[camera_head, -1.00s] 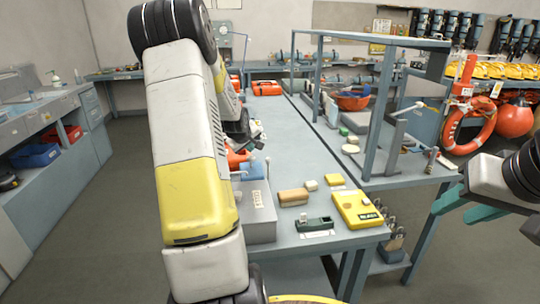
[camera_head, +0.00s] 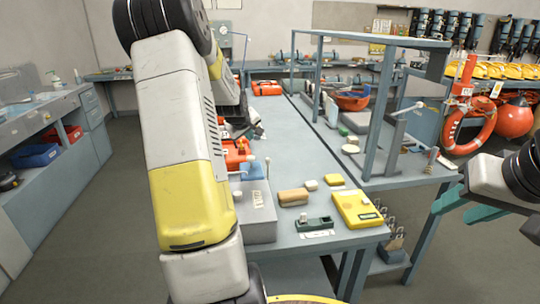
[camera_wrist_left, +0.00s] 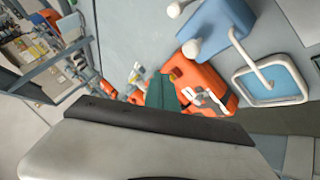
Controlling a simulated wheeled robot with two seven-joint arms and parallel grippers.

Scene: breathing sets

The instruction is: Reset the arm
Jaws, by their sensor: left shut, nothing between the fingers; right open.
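My left arm, with its white and yellow links (camera_head: 185,130), rises through the left of the head view and covers part of the bench. In the left wrist view the teal fingertips of my left gripper (camera_wrist_left: 163,92) show past a dark edge, shut and empty. Beyond them lies an orange item with white parts (camera_wrist_left: 205,88); I cannot tell whether they touch. My right gripper (camera_head: 470,205), with teal fingers, is open and empty at the right edge of the head view, beside the bench.
The grey bench (camera_head: 295,140) carries a yellow device (camera_head: 357,208), a green device (camera_head: 314,224), a brown block (camera_head: 293,197) and a grey box (camera_head: 257,215). A framed shelf (camera_head: 372,110) stands at right. Open floor (camera_head: 85,215) lies at left.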

